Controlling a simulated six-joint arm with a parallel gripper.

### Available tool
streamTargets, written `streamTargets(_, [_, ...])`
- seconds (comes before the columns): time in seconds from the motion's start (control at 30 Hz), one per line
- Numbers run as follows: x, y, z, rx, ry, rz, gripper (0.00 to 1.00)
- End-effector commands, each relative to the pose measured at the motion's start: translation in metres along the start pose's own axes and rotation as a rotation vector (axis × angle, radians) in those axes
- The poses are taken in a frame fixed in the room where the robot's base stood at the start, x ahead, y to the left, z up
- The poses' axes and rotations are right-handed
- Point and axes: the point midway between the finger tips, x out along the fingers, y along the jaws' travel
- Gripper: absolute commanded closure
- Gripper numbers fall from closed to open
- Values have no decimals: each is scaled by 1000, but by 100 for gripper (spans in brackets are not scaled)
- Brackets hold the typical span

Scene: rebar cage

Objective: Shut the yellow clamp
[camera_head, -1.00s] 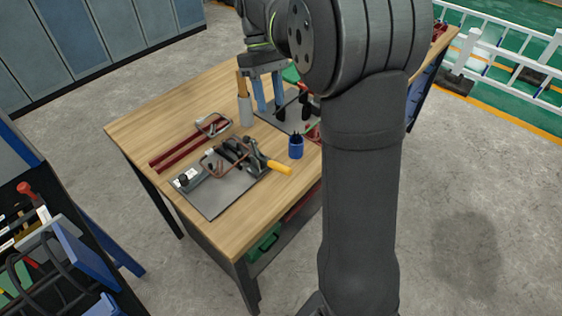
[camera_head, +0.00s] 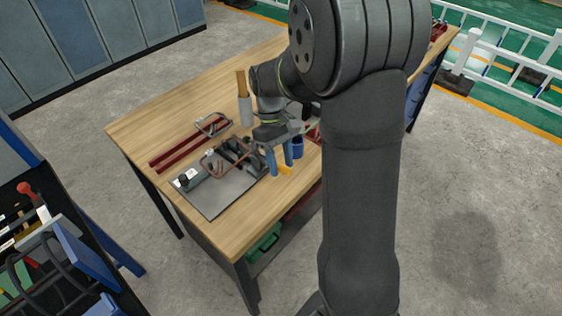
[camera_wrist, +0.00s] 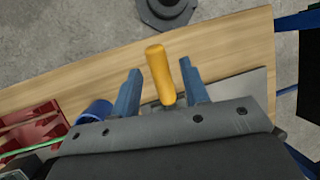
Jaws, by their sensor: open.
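The yellow clamp handle (camera_wrist: 160,76) shows whole in the wrist view, lying between the two blue fingers of my gripper (camera_wrist: 157,86). There is a gap on each side of it, and the right finger looks closer. In the head view my gripper (camera_head: 281,164) is over the right end of the clamp, with part of the yellow handle (camera_head: 286,171) visible beside its fingers. The clamp's metal body is mounted on a grey plate (camera_head: 213,201) and is partly hidden by my gripper. The jaws are open and hold nothing.
A blue cup (camera_head: 298,148) stands close to the right of my gripper; it also shows in the wrist view (camera_wrist: 97,111). A copper-coloured frame (camera_head: 211,163) rises over the plate. Red bars (camera_head: 185,151) lie behind. The table's front right is bare wood.

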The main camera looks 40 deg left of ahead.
Motion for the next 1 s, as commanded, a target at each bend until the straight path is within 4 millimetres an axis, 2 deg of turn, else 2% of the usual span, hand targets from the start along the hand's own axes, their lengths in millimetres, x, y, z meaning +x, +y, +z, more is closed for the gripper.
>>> streamTargets(0.37, [5, 0, 0, 0, 1, 1, 60])
streamTargets(0.57, [5, 0, 0, 0, 1, 1, 100])
streamTargets(1.0, [-1, -1, -2, 11, -61, -1, 100])
